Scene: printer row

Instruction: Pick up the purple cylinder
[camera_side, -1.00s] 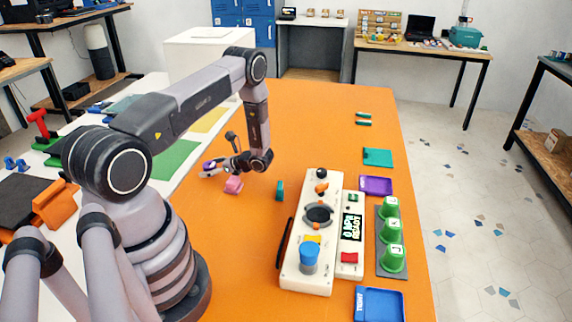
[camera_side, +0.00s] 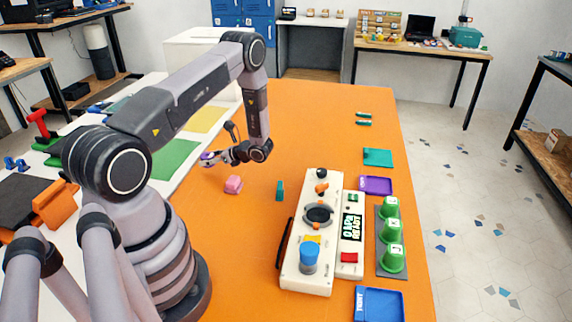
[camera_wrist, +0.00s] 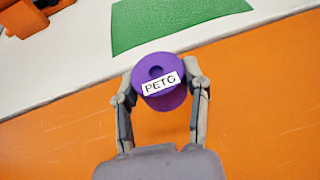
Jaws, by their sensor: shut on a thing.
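The purple cylinder (camera_wrist: 158,75) has a white label reading "PETG" and a round dimple in its top. In the wrist view it sits between the two fingers of my gripper (camera_wrist: 160,92), which are shut on it from both sides. In the side view my gripper (camera_side: 212,158) is above the left part of the orange table (camera_side: 330,115), with only a bit of the purple cylinder (camera_side: 207,155) showing at its tip. The cylinder appears raised off the table.
A pink block (camera_side: 233,184) and a teal block (camera_side: 280,191) stand near my gripper. A white control panel (camera_side: 305,270), a purple tray (camera_side: 376,186), a blue tray (camera_side: 380,305) and green cups (camera_side: 392,260) are to the right. A green mat (camera_side: 172,160) lies at left.

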